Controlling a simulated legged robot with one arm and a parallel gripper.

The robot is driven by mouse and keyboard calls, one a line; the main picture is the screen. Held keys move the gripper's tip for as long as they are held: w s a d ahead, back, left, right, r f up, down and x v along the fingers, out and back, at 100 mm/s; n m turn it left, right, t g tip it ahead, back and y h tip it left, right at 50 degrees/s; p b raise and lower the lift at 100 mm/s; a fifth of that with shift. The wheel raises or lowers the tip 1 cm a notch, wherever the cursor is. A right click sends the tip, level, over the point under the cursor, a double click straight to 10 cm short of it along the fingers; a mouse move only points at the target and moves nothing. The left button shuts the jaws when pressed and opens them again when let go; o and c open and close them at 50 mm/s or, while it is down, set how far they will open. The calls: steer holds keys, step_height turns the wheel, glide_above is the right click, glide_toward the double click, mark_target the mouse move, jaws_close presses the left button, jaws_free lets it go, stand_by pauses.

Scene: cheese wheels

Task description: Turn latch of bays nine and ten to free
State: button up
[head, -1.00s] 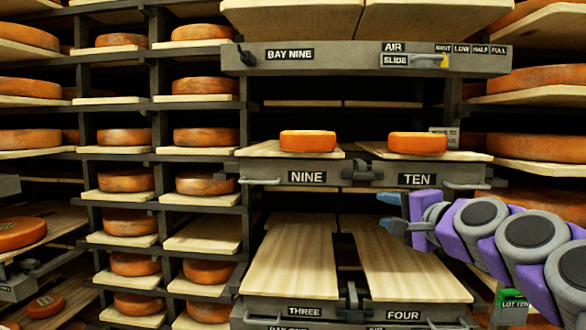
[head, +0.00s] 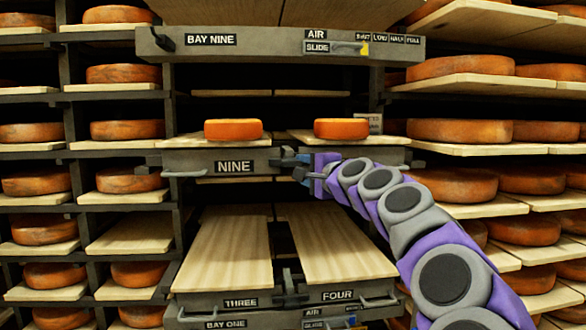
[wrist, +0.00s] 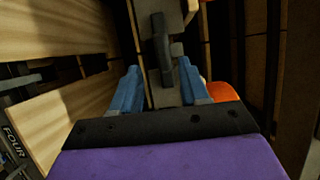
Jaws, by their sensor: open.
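The dark latch (wrist: 161,48) of bays nine and ten sits on the grey front rail (head: 205,162), between the NINE label (head: 235,167) and the TEN side. In the head view my gripper is in front of the latch and the TEN label, hiding most of both. My gripper (head: 298,165) has blue fingers and is open. In the wrist view the gripper's fingers (wrist: 158,86) stand apart on either side of the latch's lower end. Contact with the latch cannot be told. The latch bar appears in line with the fingers.
Orange cheese wheels (head: 233,129) and (head: 341,128) lie on the boards above the rail. Below is another latch (head: 290,284) between the THREE and FOUR labels. A rail marked BAY NINE (head: 285,44) runs above. Shelves of cheese (head: 460,131) flank both sides.

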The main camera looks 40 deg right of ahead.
mark_target(292, 165)
steer(key=w, duration=0.3)
steer(key=shift+w, duration=0.2)
steer(key=shift+w+a+b, duration=0.1)
steer(key=shift+w+b, duration=0.2)
steer(key=shift+w, duration=0.65)
steer(key=shift+w+d+r, duration=0.1)
steer(key=shift+w+d, duration=0.1)
steer(key=shift+w, duration=0.05)
steer(key=shift+d, duration=0.3)
steer(key=shift+a, duration=0.1)
steer(key=shift+c, duration=0.3)
steer(key=shift+a, duration=0.15)
steer(key=c, duration=0.3)
jaws_close()
